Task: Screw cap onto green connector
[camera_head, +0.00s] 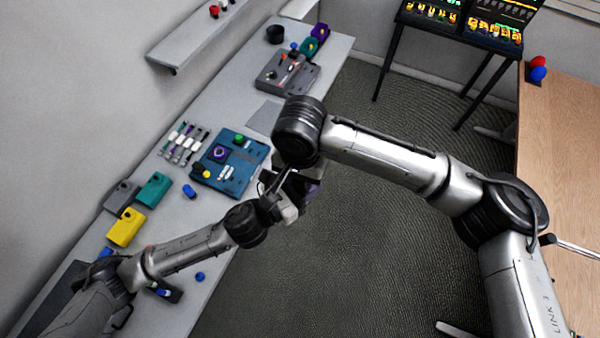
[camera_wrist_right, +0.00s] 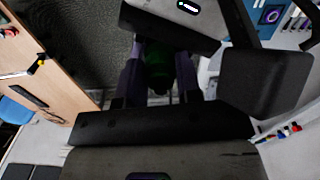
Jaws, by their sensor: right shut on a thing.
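My right gripper (camera_head: 292,190) is off the front edge of the bench, over the dark floor, close against the end of my left arm. In the right wrist view, my right gripper (camera_wrist_right: 158,85) is shut on a dark green piece (camera_wrist_right: 158,65). It is too dark there to tell whether this is the connector, the cap or both. My left gripper (camera_head: 275,200) meets the right one in the head view. Its fingers are hidden, and what it holds cannot be told. A small round green piece (camera_head: 239,139) sits on the blue tray (camera_head: 230,188) on the bench.
The bench (camera_head: 205,215) holds the tray, a row of small cables (camera_head: 183,143), and teal (camera_head: 153,190), yellow (camera_head: 126,227) and grey (camera_head: 121,196) boxes. A grey case (camera_head: 285,75) stands at its far end. A wooden table (camera_head: 562,130) is at right. Open floor lies between.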

